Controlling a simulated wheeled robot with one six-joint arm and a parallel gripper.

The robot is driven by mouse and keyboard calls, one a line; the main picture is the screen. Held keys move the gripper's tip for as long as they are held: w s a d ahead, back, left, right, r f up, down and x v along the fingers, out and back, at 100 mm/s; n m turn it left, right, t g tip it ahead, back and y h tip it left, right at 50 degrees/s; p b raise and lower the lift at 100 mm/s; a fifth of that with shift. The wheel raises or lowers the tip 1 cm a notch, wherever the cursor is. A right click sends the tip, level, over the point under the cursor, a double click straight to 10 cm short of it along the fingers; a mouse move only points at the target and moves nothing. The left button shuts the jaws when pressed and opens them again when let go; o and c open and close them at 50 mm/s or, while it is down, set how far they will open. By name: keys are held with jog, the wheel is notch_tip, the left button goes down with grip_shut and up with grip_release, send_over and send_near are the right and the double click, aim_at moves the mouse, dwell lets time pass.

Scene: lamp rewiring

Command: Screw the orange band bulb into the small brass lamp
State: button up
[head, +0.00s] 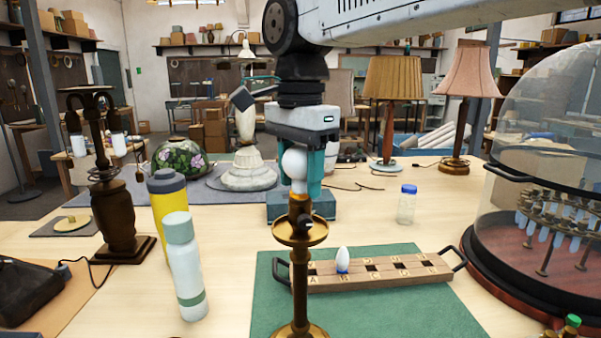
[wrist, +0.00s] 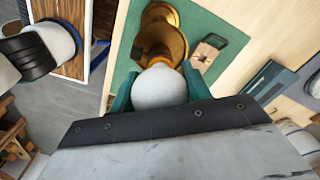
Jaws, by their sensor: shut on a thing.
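The orange band bulb (head: 294,163) is white and round, with a thin orange band low on it. My gripper (head: 298,178) points straight down and its teal fingers are shut on the bulb from both sides. The small brass lamp (head: 299,234) stands upright directly below, with a round dish and a slim stem. The bulb is upright and in line with the lamp's top; its base is hidden, so I cannot tell how deep it sits. In the wrist view the bulb (wrist: 160,88) covers part of the brass lamp (wrist: 160,38).
A wooden rack (head: 387,273) on the green mat (head: 430,308) holds a blue-banded bulb (head: 342,260). A white bottle (head: 184,270), a yellow bottle (head: 168,205) and a dark lamp (head: 118,215) stand left. A glass dome (head: 545,110) stands right; a small jar (head: 406,207) is behind the rack.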

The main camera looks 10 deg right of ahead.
jog(key=shift+m, duration=0.4)
jog(key=shift+m, duration=1.2)
jog(key=m, duration=0.4)
jog(key=shift+m, duration=0.7)
jog(key=m, duration=0.5)
jog(key=shift+m, duration=0.4)
jog(key=o, duration=0.6)
jog(key=shift+m, duration=0.5)
jog(key=shift+c, duration=0.2)
jog(key=o, duration=0.5)
